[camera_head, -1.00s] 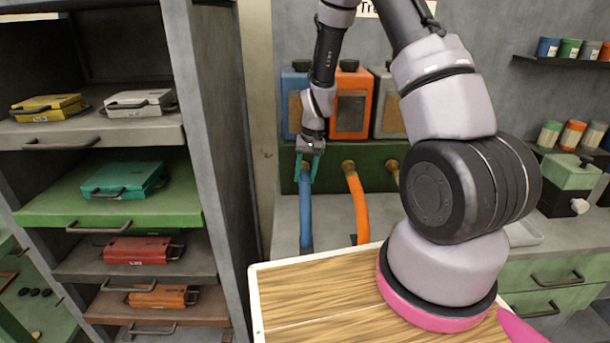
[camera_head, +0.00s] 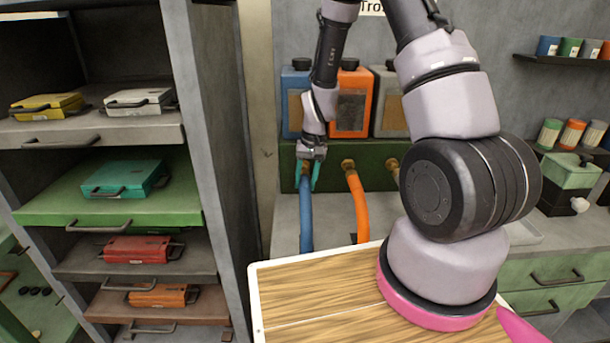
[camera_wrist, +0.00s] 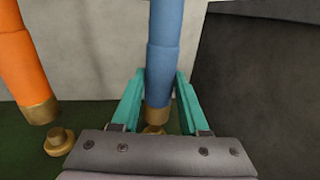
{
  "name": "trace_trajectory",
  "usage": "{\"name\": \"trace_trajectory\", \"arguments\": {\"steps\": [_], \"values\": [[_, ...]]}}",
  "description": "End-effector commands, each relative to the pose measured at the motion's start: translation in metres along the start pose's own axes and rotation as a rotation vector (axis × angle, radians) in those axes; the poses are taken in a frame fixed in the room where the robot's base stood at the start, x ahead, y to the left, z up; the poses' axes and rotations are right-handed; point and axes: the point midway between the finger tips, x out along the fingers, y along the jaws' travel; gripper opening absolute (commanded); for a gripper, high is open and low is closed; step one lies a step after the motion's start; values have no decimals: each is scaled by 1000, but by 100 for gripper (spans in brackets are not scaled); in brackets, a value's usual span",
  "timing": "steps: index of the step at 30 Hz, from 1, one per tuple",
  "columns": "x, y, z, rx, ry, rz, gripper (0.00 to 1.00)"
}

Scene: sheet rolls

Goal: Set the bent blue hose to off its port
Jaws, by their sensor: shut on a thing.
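The blue hose (camera_head: 306,224) hangs in a bend below the blue canister in the head view. In the wrist view the hose (camera_wrist: 163,45) runs between the two teal fingers, with a brass collar (camera_wrist: 157,117) at its end. My gripper (camera_head: 307,184) is shut on the blue hose near its upper end; it also shows in the wrist view (camera_wrist: 161,75). A brass fitting (camera_wrist: 153,130) sits close by the collar, partly hidden by my gripper. I cannot tell whether collar and fitting touch.
An orange hose (camera_head: 359,207) hangs just right of the blue one. Blue (camera_head: 292,95), orange (camera_head: 350,112) and grey canisters stand behind on a green ledge (camera_head: 378,155). A shelf unit (camera_head: 215,150) with coloured cases stands on the left. A wooden-topped surface (camera_head: 310,290) lies in front.

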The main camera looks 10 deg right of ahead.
Motion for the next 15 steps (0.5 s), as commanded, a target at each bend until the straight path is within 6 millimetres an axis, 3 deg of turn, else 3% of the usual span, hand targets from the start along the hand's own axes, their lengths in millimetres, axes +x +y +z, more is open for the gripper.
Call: {"name": "trace_trajectory", "arguments": {"steps": [3,11,12,14,15], "values": [[0,0,12,1,-4,0,0],[0,0,14,1,-7,1,0],[0,0,15,1,-8,1,56],[0,0,15,1,-8,0,74],[0,0,14,1,-7,0,74]]}}
